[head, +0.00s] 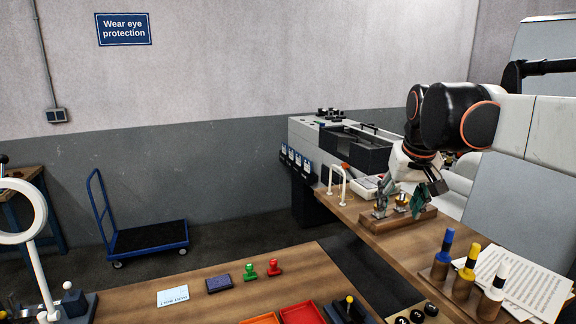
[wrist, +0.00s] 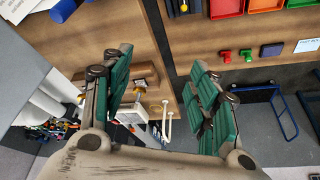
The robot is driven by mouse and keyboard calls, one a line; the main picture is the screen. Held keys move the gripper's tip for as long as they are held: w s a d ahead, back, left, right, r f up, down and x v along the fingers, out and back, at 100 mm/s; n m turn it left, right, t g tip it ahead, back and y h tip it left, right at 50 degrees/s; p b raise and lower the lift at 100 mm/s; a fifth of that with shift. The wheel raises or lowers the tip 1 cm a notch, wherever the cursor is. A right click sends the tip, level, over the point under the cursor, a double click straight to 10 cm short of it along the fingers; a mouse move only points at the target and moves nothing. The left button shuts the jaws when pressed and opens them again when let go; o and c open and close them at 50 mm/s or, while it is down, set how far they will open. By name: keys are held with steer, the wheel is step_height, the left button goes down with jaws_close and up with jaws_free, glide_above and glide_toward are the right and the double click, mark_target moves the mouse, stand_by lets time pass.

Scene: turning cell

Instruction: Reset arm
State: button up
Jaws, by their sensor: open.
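My gripper (head: 405,203) hangs at the end of my arm on the right of the head view, over the wooden bench. In the wrist view its two green-padded fingers (wrist: 160,65) are spread wide apart, with nothing held between them. In the head view the fingers are close above a wooden block (head: 402,221) that carries small brass and metal pieces. Part of the block is hidden by the fingers, and I cannot tell whether they touch it.
Blue, yellow and white-topped handles (head: 466,270) stand nearer, beside printed sheets (head: 535,283). The front table (head: 130,297) holds red and green stamps and trays. A blue trolley (head: 150,238) stands by the wall.

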steer(key=s+a+f+t+b, duration=0.1)
steer(key=s+f+b, duration=0.3)
steer(key=s+f, duration=0.7)
steer(key=s+a+f+n+t+b, duration=0.1)
steer(key=s+f+b, duration=0.4)
steer(key=s+f, duration=0.7)
steer(key=a+f+t, duration=0.1)
steer(key=a, duration=0.1)
steer(key=shift+s+a+f, duration=0.3)
steer(key=shift+a+f, duration=0.05)
steer(key=shift+a, duration=0.05)
steer(key=shift+r, duration=0.15)
